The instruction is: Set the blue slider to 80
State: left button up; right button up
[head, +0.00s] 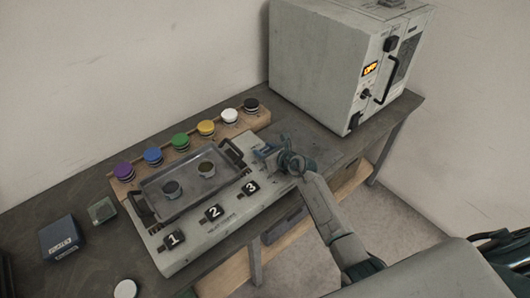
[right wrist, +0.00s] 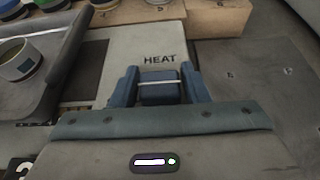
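The blue slider's knob (right wrist: 160,88), a dark blue block with a white line across it, sits just below the word HEAT on the pale panel (right wrist: 105,60) in the right wrist view. My right gripper (right wrist: 160,82) has one finger on each side of the knob, with no clear gap. In the head view my right gripper (head: 273,155) is low over the right end of the panel (head: 225,225) and largely covers the knob. The slider's scale and its value cannot be read. My left gripper is not in view.
A dark tray (head: 187,207) with two small cups lies on the panel, left of the gripper. Numbered switches line the panel's front. A large grey box (head: 318,65) stands at back right. Bare tabletop lies between.

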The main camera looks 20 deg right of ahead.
jog(key=shift+o, duration=1.1)
jog(key=shift+a, duration=0.1)
jog(key=shift+s, duration=0.1)
notch_tip(320, 180, up, 4)
jog(key=b, duration=0.2)
send_over(283, 172)
jog(key=shift+w+f, duration=0.15)
jog(key=shift+w, duration=0.1)
jog(key=shift+s+r, duration=0.2)
jog(key=shift+s, duration=0.05)
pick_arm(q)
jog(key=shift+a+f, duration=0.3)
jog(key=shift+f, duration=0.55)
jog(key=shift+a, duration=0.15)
